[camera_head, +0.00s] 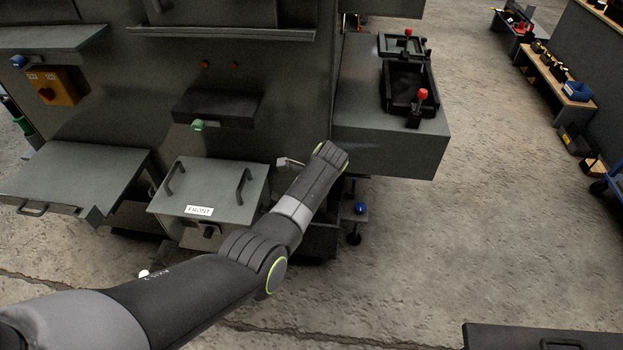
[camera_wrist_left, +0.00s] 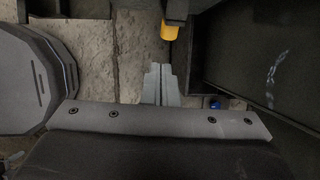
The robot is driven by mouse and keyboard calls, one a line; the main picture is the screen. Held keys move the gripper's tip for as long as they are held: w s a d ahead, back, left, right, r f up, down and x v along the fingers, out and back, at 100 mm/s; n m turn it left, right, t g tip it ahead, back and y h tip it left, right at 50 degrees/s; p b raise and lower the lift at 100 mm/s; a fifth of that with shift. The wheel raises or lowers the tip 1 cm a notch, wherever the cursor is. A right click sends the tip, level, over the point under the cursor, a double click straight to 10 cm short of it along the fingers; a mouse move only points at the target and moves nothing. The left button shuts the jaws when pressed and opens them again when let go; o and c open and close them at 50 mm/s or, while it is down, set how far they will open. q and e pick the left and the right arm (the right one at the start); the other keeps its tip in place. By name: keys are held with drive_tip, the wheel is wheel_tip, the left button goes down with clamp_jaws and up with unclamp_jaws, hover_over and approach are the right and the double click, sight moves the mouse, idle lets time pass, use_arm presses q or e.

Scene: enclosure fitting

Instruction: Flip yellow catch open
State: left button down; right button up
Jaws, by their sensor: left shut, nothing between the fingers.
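A yellow catch (camera_wrist_left: 170,30) shows at the top of the left wrist view, under a dark part that hides its upper end. My left gripper (camera_wrist_left: 160,70) is shut and empty, with its pale grey fingers together. In that view its tips lie just below and slightly left of the catch, with a visible gap; the depth between them is hard to tell. In the head view my left gripper (camera_head: 284,162) shows as a small grey piece beside the box marked FRONT. I cannot make out the yellow catch in the head view. My right gripper is not in view.
The grey box marked FRONT (camera_head: 205,178) has two black handles. A grey cabinet (camera_head: 280,85) stands behind it. A side shelf (camera_head: 375,140) on the right bears black fixtures with red knobs. A blue knob (camera_head: 360,208) is below it. Open floor lies to the right.

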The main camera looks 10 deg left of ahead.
use_arm(q)
drive_tip(key=w+v, duration=0.1)
drive_tip(key=v, duration=0.6)
drive_tip(key=shift+s+d+r+p, duration=0.2)
drive_tip(key=shift+s+d+p, duration=0.2)
drive_tip(key=shift+s, duration=0.15)
